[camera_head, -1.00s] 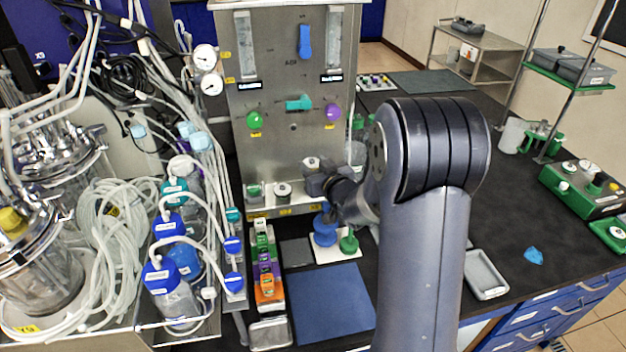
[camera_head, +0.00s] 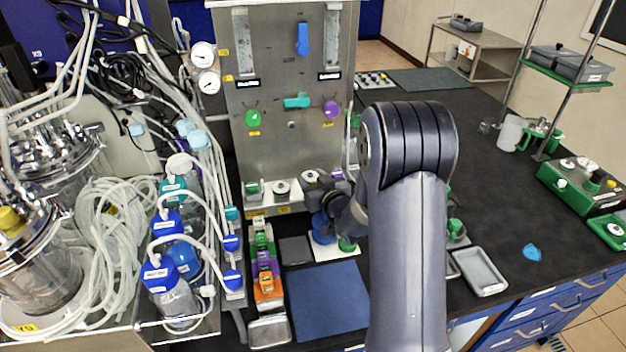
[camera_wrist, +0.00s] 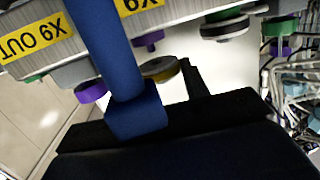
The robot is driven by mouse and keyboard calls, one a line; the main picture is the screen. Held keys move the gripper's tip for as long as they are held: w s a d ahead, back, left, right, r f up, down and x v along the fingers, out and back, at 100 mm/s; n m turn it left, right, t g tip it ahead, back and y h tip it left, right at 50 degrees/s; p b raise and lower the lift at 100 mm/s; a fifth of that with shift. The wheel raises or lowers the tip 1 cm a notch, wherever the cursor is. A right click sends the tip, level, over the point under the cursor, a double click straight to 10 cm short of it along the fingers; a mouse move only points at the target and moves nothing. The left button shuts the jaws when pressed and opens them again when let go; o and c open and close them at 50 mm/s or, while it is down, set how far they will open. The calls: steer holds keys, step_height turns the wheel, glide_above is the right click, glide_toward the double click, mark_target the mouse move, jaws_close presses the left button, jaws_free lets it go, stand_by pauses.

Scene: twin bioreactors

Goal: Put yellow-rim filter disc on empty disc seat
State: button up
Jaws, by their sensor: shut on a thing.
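My gripper (camera_head: 321,185) is at the front of the steel panel's ledge, seen partly behind my arm in the head view. It is shut on the yellow-rim filter disc, a grey disc with a pale top (camera_head: 310,177). In the wrist view the disc (camera_wrist: 162,70) shows its yellow rim beside one black finger; the other finger is hidden. The disc is close to the ledge (camera_head: 275,210); I cannot tell whether it touches. Another disc (camera_head: 281,188) sits to its left on the ledge. The empty seat cannot be made out.
A blue stand (camera_head: 322,228) and a green one (camera_head: 347,243) stand on a white plate just below my gripper. A blue post (camera_wrist: 110,50) crosses the wrist view close up. Bottles and tubing crowd the left. The blue mat (camera_head: 328,300) is clear.

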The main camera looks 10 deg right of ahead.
steer(key=shift+s+f+b, duration=0.1)
steer(key=shift+f+b, duration=0.35)
steer(key=shift+b, duration=0.1)
steer(key=o, duration=1)
steer(key=shift+s+f, duration=0.1)
steer(key=shift+f, duration=0.15)
steer(key=shift+c, duration=0.2)
steer(key=shift+r+p, duration=0.8)
steer(key=shift+p, duration=0.35)
steer(key=b+v, duration=0.3)
steer(key=v, duration=0.8)
steer(key=shift+s, duration=0.35)
steer(key=shift+d+r, duration=0.1)
steer(key=shift+r, duration=0.05)
steer(key=shift+c, duration=0.3)
